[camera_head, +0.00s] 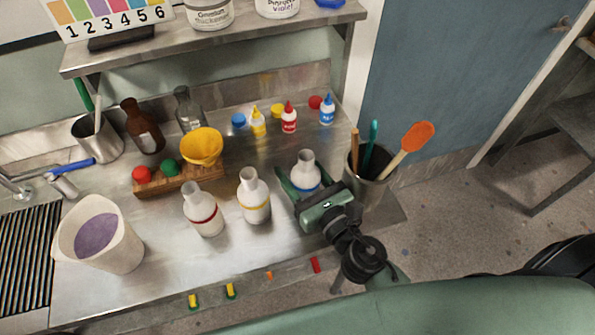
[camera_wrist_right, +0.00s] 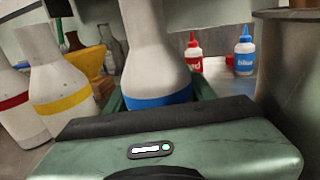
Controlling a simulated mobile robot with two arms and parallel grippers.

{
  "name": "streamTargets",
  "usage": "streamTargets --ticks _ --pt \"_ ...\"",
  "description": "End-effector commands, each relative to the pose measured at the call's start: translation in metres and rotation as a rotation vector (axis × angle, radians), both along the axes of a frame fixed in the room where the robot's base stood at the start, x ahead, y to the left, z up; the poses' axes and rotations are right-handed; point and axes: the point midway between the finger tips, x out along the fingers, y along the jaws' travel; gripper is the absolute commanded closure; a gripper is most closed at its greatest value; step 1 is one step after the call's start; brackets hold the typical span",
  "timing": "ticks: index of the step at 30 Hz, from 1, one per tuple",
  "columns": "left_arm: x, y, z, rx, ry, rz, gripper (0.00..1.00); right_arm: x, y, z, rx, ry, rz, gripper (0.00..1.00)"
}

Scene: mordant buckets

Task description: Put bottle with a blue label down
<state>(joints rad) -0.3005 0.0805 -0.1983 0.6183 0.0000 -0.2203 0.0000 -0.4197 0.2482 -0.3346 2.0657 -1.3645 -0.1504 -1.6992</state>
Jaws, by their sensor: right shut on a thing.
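The white bottle with a blue label (camera_head: 305,172) stands upright at the right part of the steel counter. My right gripper (camera_head: 306,184) is shut on it, with a green finger on each side. In the right wrist view the bottle (camera_wrist_right: 156,60) rises between the fingers, and its blue band (camera_wrist_right: 158,100) shows just above the gripper body. Its base is hidden, so I cannot tell whether it touches the counter. My left gripper is not in view.
A yellow-banded bottle (camera_head: 254,196) and a red-banded bottle (camera_head: 204,210) stand to the left. A metal utensil pot (camera_head: 369,186) is close on the right. Small red (camera_head: 289,118) and blue (camera_head: 327,110) squeeze bottles stand behind.

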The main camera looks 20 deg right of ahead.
Motion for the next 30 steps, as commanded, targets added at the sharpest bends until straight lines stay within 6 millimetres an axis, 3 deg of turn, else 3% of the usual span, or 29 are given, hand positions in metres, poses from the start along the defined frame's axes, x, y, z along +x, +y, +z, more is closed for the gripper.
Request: streamTargets --ticks 8,9,11,23,30 --pt "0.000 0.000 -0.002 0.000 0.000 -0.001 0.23 0.000 0.000 -0.001 0.000 -0.002 0.000 0.99" --pt "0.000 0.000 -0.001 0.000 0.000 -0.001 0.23 0.000 0.000 -0.001 -0.001 -0.001 0.000 0.40" --pt "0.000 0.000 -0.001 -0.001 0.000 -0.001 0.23 0.000 0.000 0.000 -0.001 -0.001 0.000 0.23" --pt "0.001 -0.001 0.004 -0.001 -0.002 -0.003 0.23 0.000 0.000 0.005 -0.001 -0.001 -0.001 0.23" --pt "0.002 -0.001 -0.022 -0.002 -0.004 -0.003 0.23 -0.037 -0.010 -0.005 -0.002 0.003 -0.001 0.23"
